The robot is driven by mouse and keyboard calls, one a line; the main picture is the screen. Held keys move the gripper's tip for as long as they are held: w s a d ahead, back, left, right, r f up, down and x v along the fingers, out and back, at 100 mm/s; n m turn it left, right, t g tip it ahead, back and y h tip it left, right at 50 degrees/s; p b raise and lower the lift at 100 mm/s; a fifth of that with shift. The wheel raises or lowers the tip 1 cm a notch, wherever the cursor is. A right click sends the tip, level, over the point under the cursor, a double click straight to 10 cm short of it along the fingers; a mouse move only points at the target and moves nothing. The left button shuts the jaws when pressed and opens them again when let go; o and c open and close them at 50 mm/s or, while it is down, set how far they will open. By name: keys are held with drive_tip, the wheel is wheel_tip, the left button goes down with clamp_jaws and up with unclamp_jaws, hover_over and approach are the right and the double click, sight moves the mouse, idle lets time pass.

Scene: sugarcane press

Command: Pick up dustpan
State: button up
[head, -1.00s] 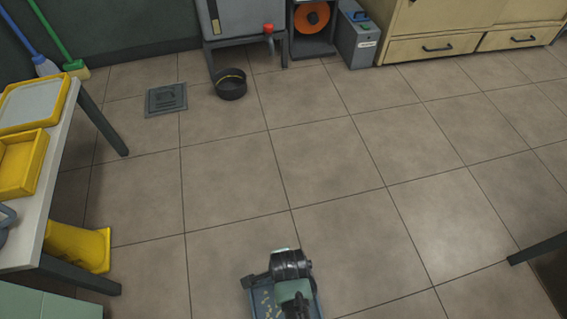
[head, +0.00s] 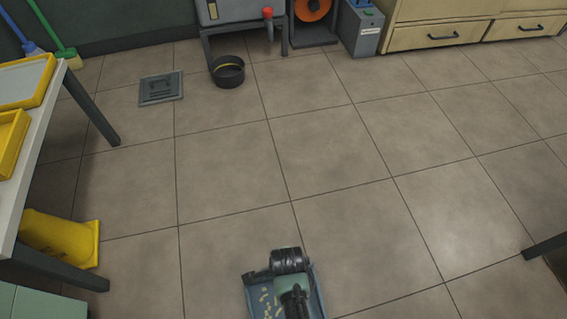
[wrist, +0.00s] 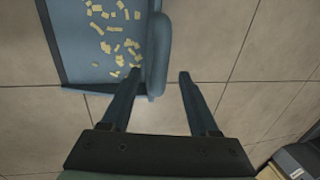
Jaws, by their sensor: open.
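The dustpan (head: 256,292) is a blue-grey tray with several pale yellow scraps in it. In the head view it is at the bottom centre, partly covered by my arm and cut off by the frame. In the wrist view the dustpan (wrist: 85,73) is at the upper left. My gripper (wrist: 158,83) is open, with its two dark fingers pointing at it. The left fingertip overlaps the dustpan's inner side, and the rounded end of its raised side wall shows between the fingertips. I cannot tell whether a finger touches it.
A table (head: 32,172) with yellow trays stands at the left, with a yellow object (head: 62,240) on the floor under it. A black bowl (head: 228,76) and a floor grate (head: 160,88) are at the back. A dark leg (head: 545,246) is at the right. The middle floor is clear.

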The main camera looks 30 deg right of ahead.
drive_tip(key=f+b, duration=0.3)
drive_tip(key=f, duration=0.1)
drive_tip(key=shift+w+d, duration=0.15)
drive_tip(key=shift+w, duration=0.2)
drive_tip(key=shift+c, duration=0.2)
clamp_jaws()
drive_tip(key=shift+r, duration=0.1)
